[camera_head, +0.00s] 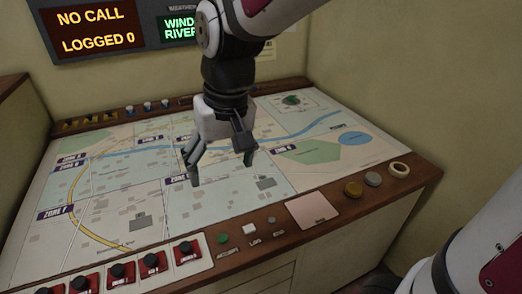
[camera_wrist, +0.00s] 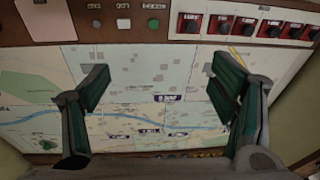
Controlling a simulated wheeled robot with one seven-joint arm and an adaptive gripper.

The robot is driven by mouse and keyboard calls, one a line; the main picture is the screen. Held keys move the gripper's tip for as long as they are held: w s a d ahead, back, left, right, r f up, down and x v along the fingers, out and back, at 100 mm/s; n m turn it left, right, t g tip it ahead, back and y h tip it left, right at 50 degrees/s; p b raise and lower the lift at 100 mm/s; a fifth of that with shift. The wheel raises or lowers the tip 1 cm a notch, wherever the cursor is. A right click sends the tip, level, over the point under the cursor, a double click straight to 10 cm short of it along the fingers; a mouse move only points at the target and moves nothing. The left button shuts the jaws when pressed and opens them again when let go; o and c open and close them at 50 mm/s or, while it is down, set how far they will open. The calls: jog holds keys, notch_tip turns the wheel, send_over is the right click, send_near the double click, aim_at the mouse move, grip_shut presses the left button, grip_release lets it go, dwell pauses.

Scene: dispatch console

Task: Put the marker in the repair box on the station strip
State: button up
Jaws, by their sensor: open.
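My gripper (camera_head: 221,168) is open and empty above the middle of the map table, fingers pointing down. In the wrist view its two fingers (camera_wrist: 158,80) stand wide apart with only map between them. I cannot pick out a marker for certain. Small yellow-and-black pieces (camera_head: 84,122) and blue-and-white pieces (camera_head: 147,107) stand on the back rail, partly behind my arm to the right. A white strip with red-and-black units (camera_head: 153,266) lies at the front left; it also shows in the wrist view (camera_wrist: 248,25). Its labels are too small to read, and I cannot tell a repair box.
The map (camera_head: 110,185) is flat and largely clear. A dark display (camera_head: 97,30) hangs behind.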

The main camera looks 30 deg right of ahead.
jog(key=s+d+r+t+h, duration=0.1)
jog(key=s+d+r+t, duration=0.2)
jog(key=s+d, duration=0.4)
jog(key=s+r, duration=0.1)
jog(key=s, duration=0.4)
jog(key=shift+s+r, duration=0.15)
jog(key=shift+r, duration=0.2)
